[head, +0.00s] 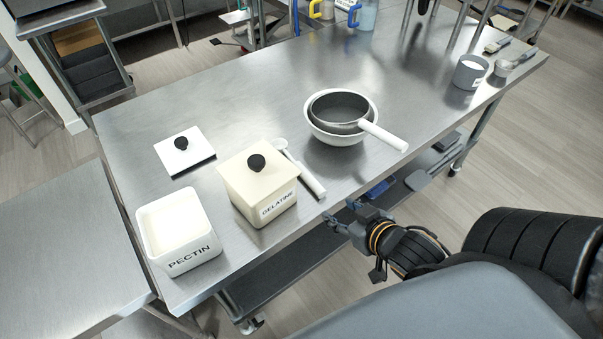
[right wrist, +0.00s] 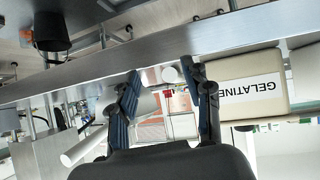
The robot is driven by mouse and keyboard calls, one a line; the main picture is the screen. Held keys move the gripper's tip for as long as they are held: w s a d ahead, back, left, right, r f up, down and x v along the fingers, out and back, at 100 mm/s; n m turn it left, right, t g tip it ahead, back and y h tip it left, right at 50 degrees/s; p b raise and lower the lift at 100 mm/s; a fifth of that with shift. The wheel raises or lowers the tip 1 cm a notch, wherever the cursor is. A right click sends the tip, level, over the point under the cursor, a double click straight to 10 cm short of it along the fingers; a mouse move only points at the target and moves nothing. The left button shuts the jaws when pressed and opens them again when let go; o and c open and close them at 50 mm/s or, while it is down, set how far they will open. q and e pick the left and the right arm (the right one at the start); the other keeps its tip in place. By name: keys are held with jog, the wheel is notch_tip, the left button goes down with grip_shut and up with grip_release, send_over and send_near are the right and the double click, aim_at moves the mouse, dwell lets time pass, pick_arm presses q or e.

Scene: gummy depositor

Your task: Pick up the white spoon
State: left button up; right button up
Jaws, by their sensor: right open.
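The white spoon (head: 300,168) lies on the steel table between the gelatine box (head: 258,183) and the white bowl (head: 341,137). Its round head points away and its handle points toward the table's front edge. My right gripper (head: 340,213) is open and empty, just off the front edge, close to the handle end and apart from it. In the right wrist view, a small pale round end, seemingly the spoon handle (right wrist: 170,75), shows between the open fingers (right wrist: 166,82). My left gripper is not in view.
A dark pan with a white handle (head: 383,136) sits in the bowl, right of the spoon. The open pectin box (head: 180,258) and a loose lid (head: 183,149) are to the left. A grey mug (head: 469,73) stands far right. The table's middle is clear.

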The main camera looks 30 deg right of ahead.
aim_at(306, 173)
jog(key=w+r+t+b, duration=0.1)
jog(key=w, duration=0.1)
jog(key=w+r+t+y+b, duration=0.1)
jog(key=w+r+b, duration=0.1)
jog(key=shift+w+r+n+t, duration=0.2)
jog(key=shift+n+t, duration=0.1)
jog(key=shift+t, duration=0.1)
jog(key=x, duration=0.4)
jog(key=shift+w+r, duration=0.1)
jog(key=shift+w, duration=0.3)
jog(key=shift+a+p+x, duration=0.1)
jog(key=shift+p+x, duration=0.1)
jog(key=shift+x, duration=1.2)
jog(key=shift+a+p+x, duration=0.15)
jog(key=shift+x, duration=1.3)
jog(key=shift+s, duration=0.15)
grip_shut()
